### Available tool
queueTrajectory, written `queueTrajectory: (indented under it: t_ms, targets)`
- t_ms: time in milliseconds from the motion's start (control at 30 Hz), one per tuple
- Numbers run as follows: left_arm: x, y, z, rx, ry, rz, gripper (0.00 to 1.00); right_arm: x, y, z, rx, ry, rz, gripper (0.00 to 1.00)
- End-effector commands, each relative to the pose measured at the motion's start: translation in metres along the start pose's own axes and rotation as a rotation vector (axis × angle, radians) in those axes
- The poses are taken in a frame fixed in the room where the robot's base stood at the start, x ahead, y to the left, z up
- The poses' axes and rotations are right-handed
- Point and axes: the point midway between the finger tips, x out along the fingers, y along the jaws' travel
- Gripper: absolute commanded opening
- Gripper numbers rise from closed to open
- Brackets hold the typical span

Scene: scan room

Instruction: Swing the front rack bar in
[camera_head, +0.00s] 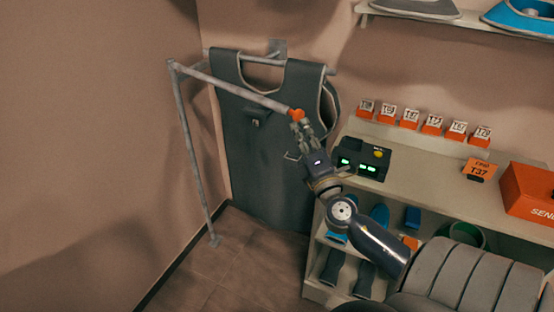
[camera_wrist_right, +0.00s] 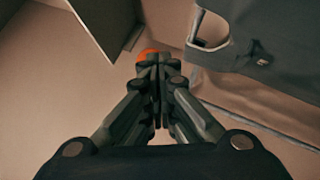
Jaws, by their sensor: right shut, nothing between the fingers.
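The front rack bar (camera_head: 235,88) is a grey tube that runs from the top of a grey upright post (camera_head: 190,150) at the left out to an orange end knob (camera_head: 296,114). My right gripper (camera_head: 301,124) is shut and empty, with its fingertips right at the knob. In the right wrist view the closed fingers (camera_wrist_right: 160,65) point up, and part of the orange knob (camera_wrist_right: 146,53) shows just behind their tips. Whether they touch it I cannot tell. A dark grey apron (camera_head: 270,150) hangs behind the bar on a rear bar (camera_head: 328,70). My left gripper is out of view.
A counter (camera_head: 405,160) at the right bears a black box (camera_head: 361,158) with green displays, several orange numbered tags, a T37 sign (camera_head: 479,170) and an orange box (camera_head: 530,190). A shelf (camera_head: 460,18) is above. Floor (camera_head: 240,265) between post and counter is clear.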

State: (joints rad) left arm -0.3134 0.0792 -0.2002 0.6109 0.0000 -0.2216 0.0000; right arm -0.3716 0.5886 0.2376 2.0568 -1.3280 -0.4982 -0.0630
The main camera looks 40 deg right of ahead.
Motion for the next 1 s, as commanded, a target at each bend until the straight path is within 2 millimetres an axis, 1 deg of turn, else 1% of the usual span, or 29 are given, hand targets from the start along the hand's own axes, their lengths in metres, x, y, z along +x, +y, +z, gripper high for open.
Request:
queueTrajectory:
  t_ms: [33, 233, 367, 500, 700, 1000]
  targets:
    - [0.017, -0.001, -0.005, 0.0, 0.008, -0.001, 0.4, 0.005, -0.015, 0.009, -0.001, 0.028, 0.008, 0.0]
    - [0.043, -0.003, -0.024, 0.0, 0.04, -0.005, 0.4, 0.035, -0.038, 0.05, 0.005, 0.022, 0.008, 0.0]
    - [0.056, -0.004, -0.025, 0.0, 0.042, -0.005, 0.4, 0.051, -0.05, 0.07, 0.005, 0.022, 0.007, 0.0]
    - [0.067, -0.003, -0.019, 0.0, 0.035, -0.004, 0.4, 0.066, -0.059, 0.086, 0.006, 0.023, 0.007, 0.0]
    - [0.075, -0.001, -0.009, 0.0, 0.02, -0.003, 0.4, 0.08, -0.067, 0.1, 0.007, 0.024, 0.006, 0.0]
    - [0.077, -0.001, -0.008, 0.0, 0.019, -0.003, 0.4, 0.084, -0.069, 0.104, 0.006, 0.025, 0.005, 0.0]
